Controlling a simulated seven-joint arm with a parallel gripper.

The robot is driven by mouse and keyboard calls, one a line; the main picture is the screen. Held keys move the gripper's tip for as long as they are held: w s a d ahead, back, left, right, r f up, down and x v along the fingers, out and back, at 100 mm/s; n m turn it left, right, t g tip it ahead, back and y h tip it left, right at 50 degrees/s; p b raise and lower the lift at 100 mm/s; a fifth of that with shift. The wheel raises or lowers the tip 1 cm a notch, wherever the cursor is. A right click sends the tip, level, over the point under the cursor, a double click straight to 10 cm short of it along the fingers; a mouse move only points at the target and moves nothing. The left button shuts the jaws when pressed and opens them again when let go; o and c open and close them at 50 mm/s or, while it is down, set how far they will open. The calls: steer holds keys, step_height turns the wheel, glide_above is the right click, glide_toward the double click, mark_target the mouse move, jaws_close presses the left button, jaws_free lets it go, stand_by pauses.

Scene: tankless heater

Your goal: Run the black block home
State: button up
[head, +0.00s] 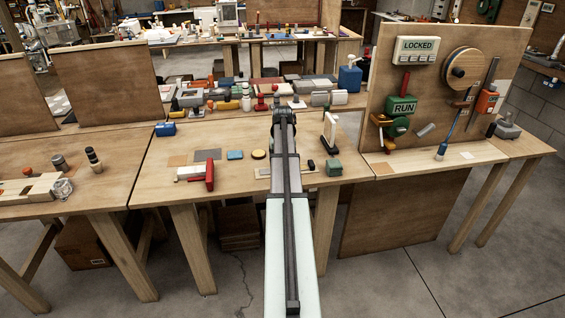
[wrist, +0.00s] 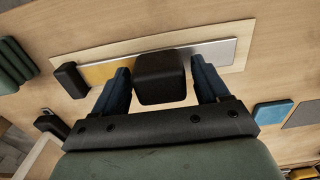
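The black block (wrist: 160,78) sits on a pale board (wrist: 240,38) that carries a strip, grey metal (wrist: 212,52) to its right and yellow (wrist: 98,74) to its left in the wrist view. My gripper (wrist: 160,80) has its two blue fingers on either side of the block, with narrow gaps showing; no firm grip is visible. A smaller black piece (wrist: 70,80) stands at the strip's yellow end.
A green block (head: 333,168) and a white-and-black clamp-like tool (head: 330,132) stand right of my arm. An upright panel (head: 420,70) stands farther right.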

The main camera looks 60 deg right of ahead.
mark_target(266, 171)
steer(key=c, duration=1.3)
steer(key=shift+w+a, duration=2.35)
steer(key=o, duration=1.4)
step_height(266, 171, up, 14)
steer(key=shift+f, duration=0.1)
steer(key=shift+w, duration=0.1)
